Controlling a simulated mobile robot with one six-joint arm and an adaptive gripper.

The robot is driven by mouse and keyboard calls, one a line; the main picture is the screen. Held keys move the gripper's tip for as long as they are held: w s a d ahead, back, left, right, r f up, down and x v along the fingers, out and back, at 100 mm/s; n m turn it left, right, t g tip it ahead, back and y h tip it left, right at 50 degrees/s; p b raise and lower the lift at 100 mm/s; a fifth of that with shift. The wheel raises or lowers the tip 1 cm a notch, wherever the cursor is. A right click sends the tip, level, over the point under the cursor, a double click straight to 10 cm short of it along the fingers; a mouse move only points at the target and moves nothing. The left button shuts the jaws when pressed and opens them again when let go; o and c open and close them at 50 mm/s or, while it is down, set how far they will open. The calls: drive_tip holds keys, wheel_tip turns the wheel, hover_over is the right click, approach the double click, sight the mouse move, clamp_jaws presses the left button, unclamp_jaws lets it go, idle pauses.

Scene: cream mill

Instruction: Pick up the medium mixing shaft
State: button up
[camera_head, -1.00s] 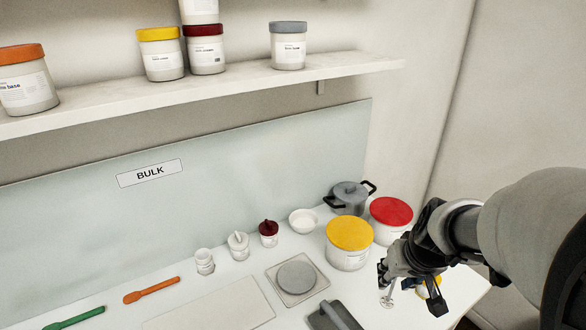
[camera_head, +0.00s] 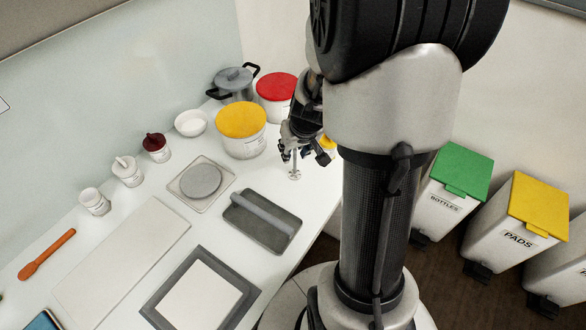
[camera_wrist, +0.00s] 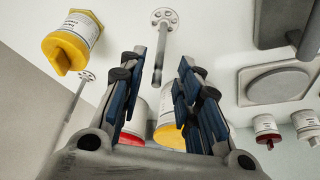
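My gripper (camera_wrist: 162,72) is open, its two blue-padded fingers well apart. In the wrist view, one metal shaft with a round, holed disc (camera_wrist: 164,17) shows between and beyond the fingertips, with space on both sides. A second disc-ended shaft (camera_wrist: 86,76) shows left of the left finger. I cannot tell by size which is the medium mixing shaft. In the head view, my gripper (camera_head: 304,150) hangs over the table beside the large yellow-lidded tub, and one disc-ended shaft (camera_head: 295,174) stands just below it. The other shaft is hidden there.
A yellow-lidded tub (camera_head: 241,135), a red-lidded tub (camera_head: 277,96) and a grey pot (camera_head: 235,84) crowd the back. A small yellow-capped jar (camera_wrist: 72,40) is near the shafts. A grey tray (camera_head: 262,222) and a scale (camera_head: 184,194) lie nearer. Bins (camera_head: 454,190) stand right.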

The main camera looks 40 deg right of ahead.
drive_tip(key=b, duration=0.2)
hover_over(293, 170)
wheel_tip(293, 170, down, 4)
drive_tip(key=shift+f, duration=0.1)
drive_tip(key=shift+c, duration=0.2)
clamp_jaws()
